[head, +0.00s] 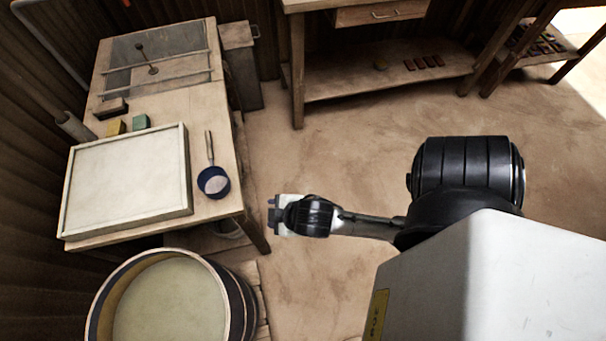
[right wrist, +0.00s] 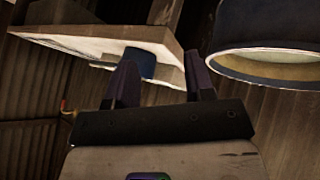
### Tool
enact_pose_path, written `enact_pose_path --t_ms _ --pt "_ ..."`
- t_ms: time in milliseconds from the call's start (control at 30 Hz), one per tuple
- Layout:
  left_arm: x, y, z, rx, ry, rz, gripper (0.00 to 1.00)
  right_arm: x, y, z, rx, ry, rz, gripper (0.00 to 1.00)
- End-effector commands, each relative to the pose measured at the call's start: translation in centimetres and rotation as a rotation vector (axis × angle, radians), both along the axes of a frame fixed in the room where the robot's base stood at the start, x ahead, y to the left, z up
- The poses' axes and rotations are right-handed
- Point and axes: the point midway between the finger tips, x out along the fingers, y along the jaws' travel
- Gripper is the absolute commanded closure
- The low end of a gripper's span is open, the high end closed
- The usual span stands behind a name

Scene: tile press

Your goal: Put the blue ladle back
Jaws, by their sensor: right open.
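The blue ladle (head: 213,182) lies on the worktable (head: 228,150) near its front right corner, just right of a pale framed tray (head: 186,190). Its bowl is dark blue with a pale inside, and its handle points to the back of the table. In the right wrist view a blue shape (right wrist: 141,62), which looks like the ladle's bowl, shows beyond the fingers, partly covered by one. My right gripper (head: 272,215) is open and empty, right of the table corner and apart from the ladle. It also shows in the right wrist view (right wrist: 158,82). My left gripper is out of view.
A round tub (head: 234,300) stands in front of the table; it also shows in the right wrist view (right wrist: 230,35). A yellow block (head: 115,127), a green block (head: 140,122) and a dark block (head: 111,107) sit behind the tray. A bench (head: 350,82) stands at the back. Open floor lies between.

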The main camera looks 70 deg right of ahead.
Motion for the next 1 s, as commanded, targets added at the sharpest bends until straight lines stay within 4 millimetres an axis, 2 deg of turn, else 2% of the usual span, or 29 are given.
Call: enact_pose_path --t_ms 33,100,200,300,400,767,867,1000 --pt "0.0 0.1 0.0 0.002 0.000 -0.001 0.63 -2.0 0.6 -0.7 0.070 0.081 -0.044 0.51" --pt "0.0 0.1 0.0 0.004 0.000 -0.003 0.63 -4.3 1.2 -1.4 0.147 0.179 -0.095 0.51" --pt "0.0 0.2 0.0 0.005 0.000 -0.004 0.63 -6.7 1.9 -1.9 0.218 0.282 -0.145 0.51" --pt "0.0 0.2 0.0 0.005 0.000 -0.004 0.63 -8.0 2.4 -2.1 0.256 0.338 -0.170 0.51" --pt "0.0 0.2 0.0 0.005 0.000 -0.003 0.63 -8.5 2.5 -2.1 0.269 0.361 -0.182 0.51" --pt "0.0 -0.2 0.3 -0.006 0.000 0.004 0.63 -8.5 2.5 -1.8 0.268 0.361 -0.181 0.51" --pt "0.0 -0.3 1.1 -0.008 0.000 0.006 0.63 -8.5 2.5 -1.1 0.268 0.361 -0.180 0.51" --pt "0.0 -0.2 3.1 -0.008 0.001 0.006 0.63 -8.5 2.5 1.0 0.267 0.361 -0.181 0.51"
